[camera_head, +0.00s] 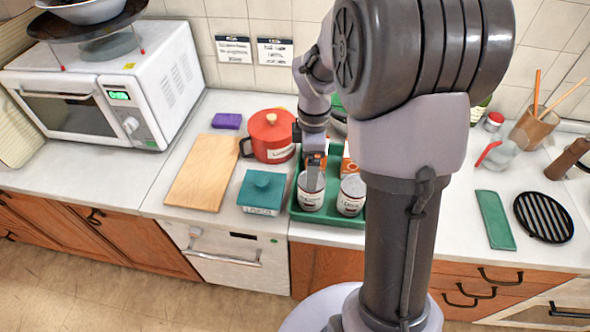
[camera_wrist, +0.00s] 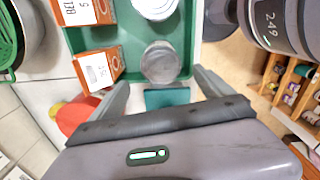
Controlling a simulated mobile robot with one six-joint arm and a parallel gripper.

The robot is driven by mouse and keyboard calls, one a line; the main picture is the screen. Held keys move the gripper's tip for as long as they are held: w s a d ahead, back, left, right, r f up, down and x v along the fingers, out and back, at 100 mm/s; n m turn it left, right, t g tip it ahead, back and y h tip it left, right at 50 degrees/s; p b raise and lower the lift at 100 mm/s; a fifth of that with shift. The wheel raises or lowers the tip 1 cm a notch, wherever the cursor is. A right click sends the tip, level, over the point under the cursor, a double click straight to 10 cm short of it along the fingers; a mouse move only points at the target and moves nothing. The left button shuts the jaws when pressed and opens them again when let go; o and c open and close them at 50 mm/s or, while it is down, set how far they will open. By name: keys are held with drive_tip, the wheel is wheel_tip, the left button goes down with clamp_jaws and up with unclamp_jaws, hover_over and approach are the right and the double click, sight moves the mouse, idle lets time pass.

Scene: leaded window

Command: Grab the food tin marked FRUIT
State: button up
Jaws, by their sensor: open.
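Two food tins with pale labels stand at the front of a green tray (camera_head: 296,212): a left tin (camera_head: 311,200) and a right tin (camera_head: 351,204). Their labels are too small to read, so I cannot tell which is marked FRUIT. My gripper (camera_head: 314,172) is above the left tin and hides part of its top. In the wrist view my gripper (camera_wrist: 160,80) is open and empty. The left tin's lid (camera_wrist: 160,60) shows at the gap between the fingertips. The right tin (camera_wrist: 155,6) is at the top edge, partly cut off.
Orange boxes (camera_wrist: 97,70) stand in the tray behind the tins. A teal lidded box (camera_head: 262,192), a red pot (camera_head: 270,137) and a wooden board (camera_head: 203,172) are left of the tray. A green slab (camera_head: 495,220) and a black trivet (camera_head: 544,216) lie to the right.

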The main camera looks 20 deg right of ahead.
sight(311, 193)
wheel_tip(311, 193, down, 8)
drive_tip(key=shift+r+b, duration=0.1)
drive_tip(key=shift+b, duration=1)
drive_tip(key=f+b, duration=0.1)
drive_tip(key=f, duration=0.1)
drive_tip(key=f+b, duration=0.1)
drive_tip(key=f, duration=0.2)
drive_tip(key=shift+s+d+f, duration=0.15)
drive_tip(key=shift+s, duration=0.05)
drive_tip(key=shift+c, duration=1.1)
clamp_jaws()
